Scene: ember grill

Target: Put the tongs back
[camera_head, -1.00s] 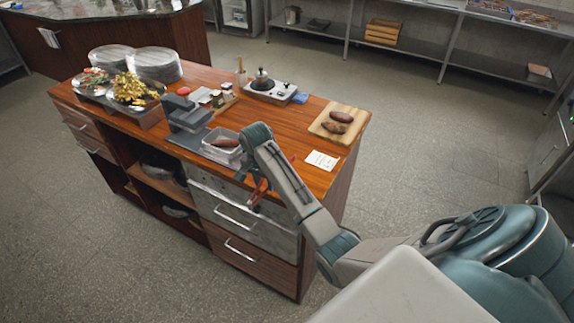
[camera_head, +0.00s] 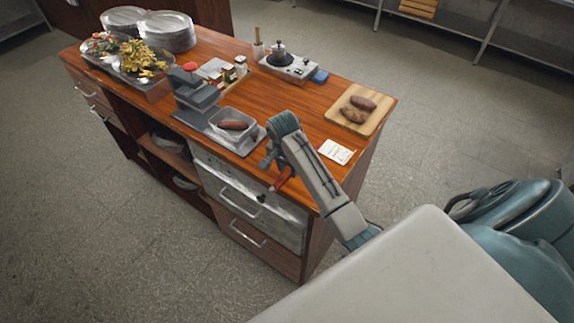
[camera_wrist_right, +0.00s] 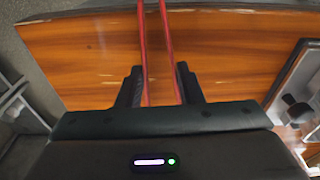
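Red tongs (camera_wrist_right: 143,45) show as two long red arms running up between the fingers of my right gripper (camera_wrist_right: 158,80) in the wrist view. The fingers lie against the outer sides of the arms, shut on them. The far tips are cut off by the frame's top. In the head view, my right gripper (camera_head: 271,163) is at the front edge of the wooden counter (camera_head: 262,95), above the grey drawer front. A short red piece of the tongs (camera_head: 284,178) shows beside it; the rest is hidden or too small to tell. My left gripper is out of view.
A metal tray (camera_head: 252,128) with a sausage stands near the gripper, beside a grey press (camera_head: 195,92). A board (camera_head: 375,122) with brown food, a white card (camera_head: 336,152), a small stove (camera_head: 290,68) and food trays occupy the counter. Bare wood lies between tray and board.

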